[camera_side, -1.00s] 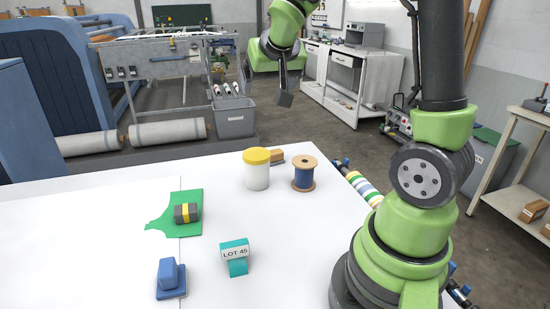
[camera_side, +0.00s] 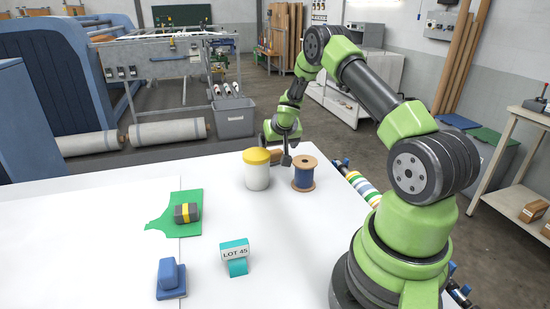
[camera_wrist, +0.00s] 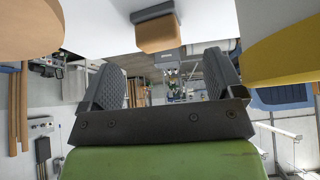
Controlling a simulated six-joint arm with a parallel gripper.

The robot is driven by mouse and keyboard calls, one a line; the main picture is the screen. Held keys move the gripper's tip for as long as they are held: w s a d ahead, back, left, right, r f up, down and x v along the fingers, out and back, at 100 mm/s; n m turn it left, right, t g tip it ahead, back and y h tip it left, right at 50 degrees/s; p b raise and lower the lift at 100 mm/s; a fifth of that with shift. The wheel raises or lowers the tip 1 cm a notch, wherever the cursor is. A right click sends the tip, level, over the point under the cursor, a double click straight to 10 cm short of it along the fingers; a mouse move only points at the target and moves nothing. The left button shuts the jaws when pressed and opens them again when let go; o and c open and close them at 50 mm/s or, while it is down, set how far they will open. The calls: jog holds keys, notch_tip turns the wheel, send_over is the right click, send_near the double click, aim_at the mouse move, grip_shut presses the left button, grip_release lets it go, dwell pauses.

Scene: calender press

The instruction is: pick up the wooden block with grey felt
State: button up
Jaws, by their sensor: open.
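The wooden block with grey felt (camera_wrist: 158,37) lies on the white table, ahead of and between my two fingers in the wrist view. In the side view a small part of the block (camera_side: 277,154) shows behind the yellow-lidded jar; the rest is hidden. My gripper (camera_wrist: 164,65) is open and empty, with one finger to each side of the block's line. In the side view my gripper (camera_side: 286,160) is low at the table's back edge, close to the block; I cannot tell whether they touch.
The yellow-lidded jar (camera_side: 257,172) and the blue thread spool (camera_side: 304,174) stand close on either side of my gripper.

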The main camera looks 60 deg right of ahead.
aim_at(275, 151)
jog(key=shift+x, duration=2.9)
jog(key=shift+d+r, duration=0.1)
jog(key=shift+d, duration=0.05)
jog(key=shift+c, duration=0.4)
jog(key=shift+w, duration=0.1)
jog(key=c, duration=0.9)
